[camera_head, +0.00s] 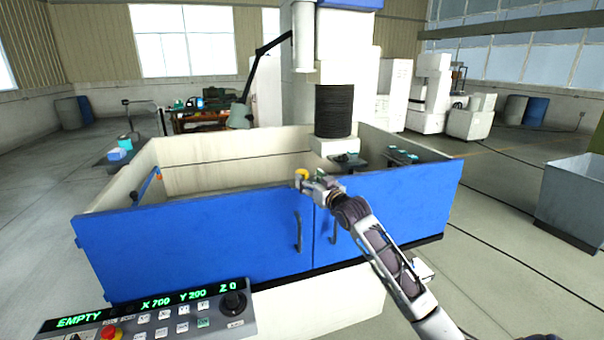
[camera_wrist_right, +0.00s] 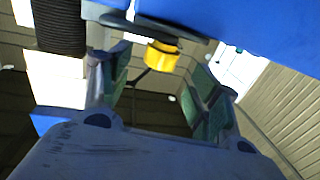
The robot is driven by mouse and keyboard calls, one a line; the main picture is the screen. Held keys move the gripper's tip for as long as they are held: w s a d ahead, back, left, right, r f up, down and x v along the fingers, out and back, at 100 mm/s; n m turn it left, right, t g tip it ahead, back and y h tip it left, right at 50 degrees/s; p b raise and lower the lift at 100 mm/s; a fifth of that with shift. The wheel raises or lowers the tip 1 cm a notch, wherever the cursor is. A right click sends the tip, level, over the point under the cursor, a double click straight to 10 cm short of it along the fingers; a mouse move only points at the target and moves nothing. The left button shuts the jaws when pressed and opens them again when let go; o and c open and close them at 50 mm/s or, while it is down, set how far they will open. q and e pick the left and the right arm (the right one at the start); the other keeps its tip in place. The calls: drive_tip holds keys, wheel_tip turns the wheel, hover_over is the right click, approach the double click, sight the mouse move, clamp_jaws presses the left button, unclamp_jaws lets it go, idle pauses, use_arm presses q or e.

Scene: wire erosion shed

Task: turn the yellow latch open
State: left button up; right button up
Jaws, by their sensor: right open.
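The yellow latch (camera_head: 302,174) sits at the top edge of the blue doors (camera_head: 215,236), near the seam between them. It also shows in the right wrist view as a yellow knob (camera_wrist_right: 162,55) below a dark plate. My right gripper (camera_head: 310,180) is at the latch in the head view. In the right wrist view the right gripper (camera_wrist_right: 160,95) is open, with one green-padded finger on each side, and the latch lies between the fingers towards their far end. Contact with the latch cannot be told. My left gripper is not in view.
The blue doors have two dark vertical handles (camera_head: 298,232) below the latch. A control panel (camera_head: 150,318) with a green display stands at the front left. A grey bin (camera_head: 575,195) stands at the right. The floor at the left is clear.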

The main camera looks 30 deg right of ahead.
sight(305, 175)
drive_tip(key=shift+w+d+p, duration=0.2)
drive_tip(key=shift+w+p, duration=0.35)
drive_tip(key=shift+w, duration=2.6)
clamp_jaws()
